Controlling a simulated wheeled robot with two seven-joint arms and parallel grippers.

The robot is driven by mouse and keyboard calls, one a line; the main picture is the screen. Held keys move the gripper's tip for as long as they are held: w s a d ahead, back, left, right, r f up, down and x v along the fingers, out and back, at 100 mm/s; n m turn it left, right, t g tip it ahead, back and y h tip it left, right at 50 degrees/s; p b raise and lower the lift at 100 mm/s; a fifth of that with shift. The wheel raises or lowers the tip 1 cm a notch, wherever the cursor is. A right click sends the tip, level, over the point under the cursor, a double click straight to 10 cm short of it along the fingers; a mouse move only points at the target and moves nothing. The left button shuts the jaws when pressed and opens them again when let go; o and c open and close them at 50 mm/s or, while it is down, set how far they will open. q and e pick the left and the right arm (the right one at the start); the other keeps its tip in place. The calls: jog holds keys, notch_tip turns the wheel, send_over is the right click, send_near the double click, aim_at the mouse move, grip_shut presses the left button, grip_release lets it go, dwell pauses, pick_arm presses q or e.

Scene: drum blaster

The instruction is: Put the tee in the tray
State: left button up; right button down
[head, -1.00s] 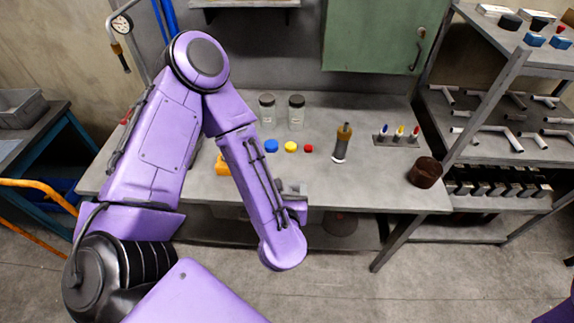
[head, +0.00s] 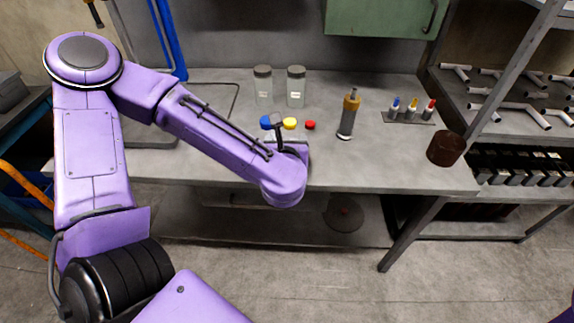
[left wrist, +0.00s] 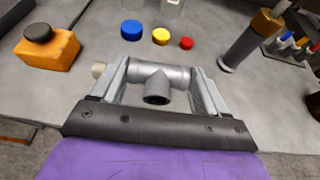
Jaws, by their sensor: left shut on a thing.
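The tee is a grey metal pipe fitting (left wrist: 160,78). In the left wrist view it sits between the two fingers of my left gripper (left wrist: 158,80), its open branch facing the camera. My left gripper is shut on it, above the front part of the grey workbench (head: 400,165). In the head view my left gripper (head: 285,138) is seen from behind, just in front of the coloured caps, and the tee cannot be made out there. A grey bin edge (head: 8,86) shows at the far left; I cannot tell whether it is the tray. My right gripper is out of view.
Blue (left wrist: 131,29), yellow (left wrist: 161,36) and red (left wrist: 186,43) caps lie beyond the gripper. An orange block with a black knob (left wrist: 48,52) is at left. Glass jars (head: 296,86), an amber-topped cylinder (head: 349,114), markers (head: 411,110) and a brown cup (head: 446,149) stand on the bench.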

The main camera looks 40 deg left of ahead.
pick_arm(q)
jog(key=w+f, duration=0.1)
jog(key=w+a+f, duration=0.1)
jog(key=f, duration=0.1)
jog(key=w+a+f, duration=0.1)
jog(key=shift+w+a+f, duration=0.1)
jog(key=shift+w+f, duration=0.1)
jog(key=shift+f, duration=0.1)
jog(key=shift+w+f, duration=0.15)
jog(key=shift+f, duration=1.5)
jog(key=o, duration=1.3)
